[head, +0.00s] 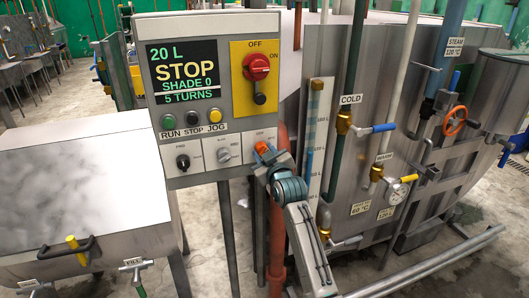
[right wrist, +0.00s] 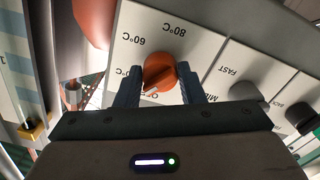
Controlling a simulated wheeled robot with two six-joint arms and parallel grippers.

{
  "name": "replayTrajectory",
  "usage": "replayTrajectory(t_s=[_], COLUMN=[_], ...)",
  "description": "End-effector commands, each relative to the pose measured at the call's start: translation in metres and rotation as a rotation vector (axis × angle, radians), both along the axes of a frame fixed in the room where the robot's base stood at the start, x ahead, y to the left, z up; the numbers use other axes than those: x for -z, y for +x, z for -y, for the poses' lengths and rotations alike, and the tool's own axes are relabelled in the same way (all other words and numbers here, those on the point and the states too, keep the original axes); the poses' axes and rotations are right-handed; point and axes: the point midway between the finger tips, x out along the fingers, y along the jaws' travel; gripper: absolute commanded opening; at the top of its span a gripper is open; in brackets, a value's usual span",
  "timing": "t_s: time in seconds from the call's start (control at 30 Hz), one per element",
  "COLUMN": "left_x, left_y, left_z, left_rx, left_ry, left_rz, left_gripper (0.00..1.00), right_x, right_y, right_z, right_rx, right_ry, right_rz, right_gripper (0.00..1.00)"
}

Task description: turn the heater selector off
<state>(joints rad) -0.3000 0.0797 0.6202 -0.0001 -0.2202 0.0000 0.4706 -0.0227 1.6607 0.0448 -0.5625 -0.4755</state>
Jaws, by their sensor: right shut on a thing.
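The heater selector is an orange knob (head: 262,148) at the lower right of the grey control panel. It also shows in the right wrist view (right wrist: 159,68), upside down, on a white plate marked 80°C and 60°C, with other marks partly hidden. My right gripper (head: 268,158) is at the panel and hides much of the knob in the head view. In the right wrist view its two dark fingers (right wrist: 158,82) are on either side of the knob, shut on it. A pale pointer mark on the knob points toward the lower left there. My left gripper is not in view.
Above are round buttons (head: 191,118), a display (head: 185,70) reading STOP and a red switch (head: 257,67) on yellow. Pipes and a sight tube (head: 318,135) stand close at the right.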

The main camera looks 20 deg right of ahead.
Motion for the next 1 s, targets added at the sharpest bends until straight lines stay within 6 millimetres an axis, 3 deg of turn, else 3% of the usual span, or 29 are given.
replayTrajectory(t_s=[0.5,1.0], left_x=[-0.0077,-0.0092], left_y=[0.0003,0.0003], left_z=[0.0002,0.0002], left_rx=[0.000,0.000], left_ry=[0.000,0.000], left_rz=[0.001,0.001], left_gripper=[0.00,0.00], right_x=[-0.0017,-0.0017], right_y=[0.0001,0.0001], right_z=[0.0008,0.0010], right_rx=[0.000,0.000], right_ry=[-0.448,-0.638], right_rz=[0.017,0.024], right_gripper=[0.13,0.13])
